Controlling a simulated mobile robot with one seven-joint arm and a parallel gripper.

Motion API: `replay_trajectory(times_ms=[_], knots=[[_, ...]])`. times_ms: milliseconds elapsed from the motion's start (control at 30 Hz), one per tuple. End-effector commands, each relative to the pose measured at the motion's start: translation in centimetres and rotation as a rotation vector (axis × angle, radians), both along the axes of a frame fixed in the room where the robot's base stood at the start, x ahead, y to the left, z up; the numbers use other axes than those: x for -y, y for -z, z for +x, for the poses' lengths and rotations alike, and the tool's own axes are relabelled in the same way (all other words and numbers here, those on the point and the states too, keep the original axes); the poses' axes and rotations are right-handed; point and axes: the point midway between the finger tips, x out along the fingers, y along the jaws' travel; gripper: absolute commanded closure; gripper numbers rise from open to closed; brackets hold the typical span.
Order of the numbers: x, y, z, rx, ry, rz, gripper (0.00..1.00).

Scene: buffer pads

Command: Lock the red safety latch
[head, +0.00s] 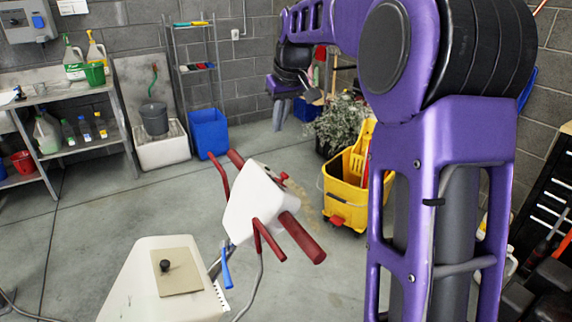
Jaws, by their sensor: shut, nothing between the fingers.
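A white handle housing (257,205) with dark red grips and red levers stands at the middle of the head view, on a cream-white machine body (140,280). A small red part (284,178) on the housing's upper right edge may be the safety latch; it is too small to tell its position. My purple arm reaches over the top of the view. My gripper (314,97) is small and grey there, shut and empty, above and beyond the housing and apart from it.
A yellow mop bucket (345,195) and a leafy plant (342,122) stand behind the housing to the right. A blue bin (209,133), a sink (162,148) and a shelf table (70,93) line the back wall. My arm hides much of the right.

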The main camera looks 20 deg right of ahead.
Motion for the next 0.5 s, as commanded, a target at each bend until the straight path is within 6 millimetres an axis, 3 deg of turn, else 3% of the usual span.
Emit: replay_trajectory(times_ms=[500], knots=[[0.10,0.67,-0.16,-0.016,-0.016,-0.001,1.00]])
